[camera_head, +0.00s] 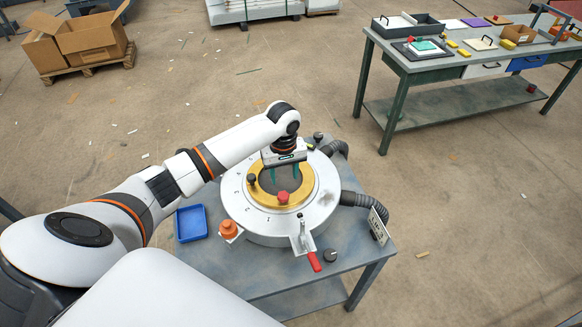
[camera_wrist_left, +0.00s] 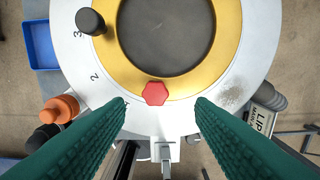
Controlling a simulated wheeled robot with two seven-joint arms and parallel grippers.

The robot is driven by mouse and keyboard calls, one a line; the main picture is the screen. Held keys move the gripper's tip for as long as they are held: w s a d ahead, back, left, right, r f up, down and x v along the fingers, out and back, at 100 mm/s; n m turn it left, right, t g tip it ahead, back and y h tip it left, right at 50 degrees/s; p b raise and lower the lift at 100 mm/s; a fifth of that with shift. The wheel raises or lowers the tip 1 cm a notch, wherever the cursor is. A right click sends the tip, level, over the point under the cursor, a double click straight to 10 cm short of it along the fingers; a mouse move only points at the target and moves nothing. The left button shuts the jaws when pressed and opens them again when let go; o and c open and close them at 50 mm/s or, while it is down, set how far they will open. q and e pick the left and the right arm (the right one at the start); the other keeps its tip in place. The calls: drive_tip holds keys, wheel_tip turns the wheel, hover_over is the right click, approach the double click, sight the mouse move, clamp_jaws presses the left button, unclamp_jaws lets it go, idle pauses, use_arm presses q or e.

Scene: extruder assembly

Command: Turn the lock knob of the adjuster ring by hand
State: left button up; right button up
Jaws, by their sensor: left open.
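The gold adjuster ring (camera_head: 259,192) sits on top of the round white extruder head (camera_head: 232,200) around a dark centre. A red six-sided knob (camera_head: 283,197) stands on the ring's near side; it also shows in the left wrist view (camera_wrist_left: 155,94). A black knob (camera_head: 252,178) stands on the ring's left side, and in the wrist view it is at upper left (camera_wrist_left: 90,22). My left gripper (camera_head: 285,172) is open and empty above the ring. In the wrist view its green fingers (camera_wrist_left: 160,103) lie either side of the red knob, apart from it. My right gripper is not in view.
An orange knob (camera_head: 228,230) and a red-handled clamp (camera_head: 314,262) stick out at the near rim. Ribbed hoses (camera_head: 361,201) and a label plate (camera_head: 378,226) are on the right. A blue tray (camera_head: 191,223) and a loose black knob (camera_head: 330,255) rest on the table (camera_head: 265,280).

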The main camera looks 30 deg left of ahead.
sight(283, 196)
use_arm(q)
drive_tip(key=shift+s+f, duration=0.9)
drive_tip(key=shift+s, duration=0.05)
drive_tip(key=shift+w+f, duration=0.2)
drive_tip(key=shift+f, duration=0.4)
drive_tip(key=shift+w+f, duration=0.15)
drive_tip(key=shift+f, duration=0.4)
wheel_tip(283, 196, down, 3)
drive_tip(key=shift+w+f, duration=0.1)
drive_tip(key=shift+w, duration=0.05)
drive_tip(key=shift+f, duration=0.1)
drive_tip(key=c, duration=0.6)
drive_tip(key=shift+c, duration=0.9)
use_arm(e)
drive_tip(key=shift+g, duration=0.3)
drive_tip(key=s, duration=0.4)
